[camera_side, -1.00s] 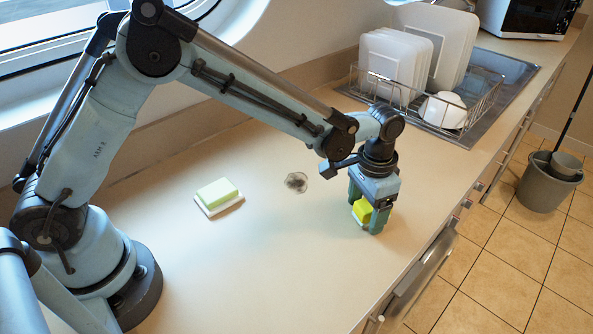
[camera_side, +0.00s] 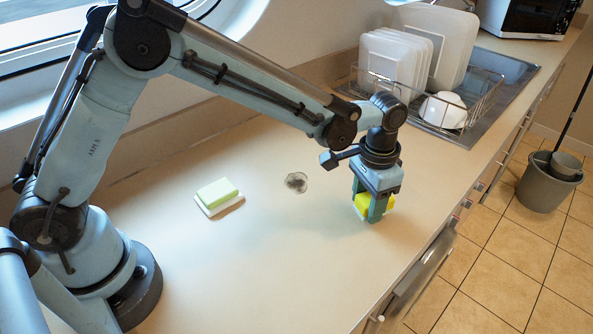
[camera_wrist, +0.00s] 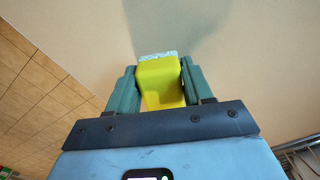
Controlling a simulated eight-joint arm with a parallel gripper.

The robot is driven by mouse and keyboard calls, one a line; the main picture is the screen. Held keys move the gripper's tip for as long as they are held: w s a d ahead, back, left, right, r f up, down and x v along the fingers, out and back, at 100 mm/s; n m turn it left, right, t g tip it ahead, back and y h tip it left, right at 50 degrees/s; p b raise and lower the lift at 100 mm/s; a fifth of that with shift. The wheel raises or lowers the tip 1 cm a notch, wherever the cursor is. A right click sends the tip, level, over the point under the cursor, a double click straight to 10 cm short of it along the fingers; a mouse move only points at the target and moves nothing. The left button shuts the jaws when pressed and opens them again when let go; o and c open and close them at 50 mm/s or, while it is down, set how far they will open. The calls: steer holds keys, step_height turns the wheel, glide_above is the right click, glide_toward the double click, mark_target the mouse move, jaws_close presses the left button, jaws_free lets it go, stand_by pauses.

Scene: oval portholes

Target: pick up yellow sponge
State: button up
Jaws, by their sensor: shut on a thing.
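The yellow sponge (camera_side: 385,204) is between the two green fingers of my gripper (camera_side: 372,210), at the right part of the counter in the side view. My gripper is shut on it, pointing down. In the wrist view the yellow sponge (camera_wrist: 161,82) fills the gap between the fingers of my gripper (camera_wrist: 160,85), with a pale speckled strip at its far end. Part of the sponge is hidden behind a finger in the side view. I cannot tell for sure whether it is clear of the counter.
A green soap-like block (camera_side: 217,193) sits on a white dish left of centre. A dish rack (camera_side: 480,105) with plates and a white cup (camera_side: 443,110) stands behind. The counter's front edge is close on the right.

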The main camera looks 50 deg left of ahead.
mark_target(368, 203)
steer(key=r, duration=0.2)
steer(key=s+r, duration=0.1)
steer(key=shift+d, duration=0.4)
steer(key=s+d+r, duration=0.6)
steer(key=s, duration=0.2)
steer(key=shift+s, duration=0.25)
steer(key=shift+r, duration=0.1)
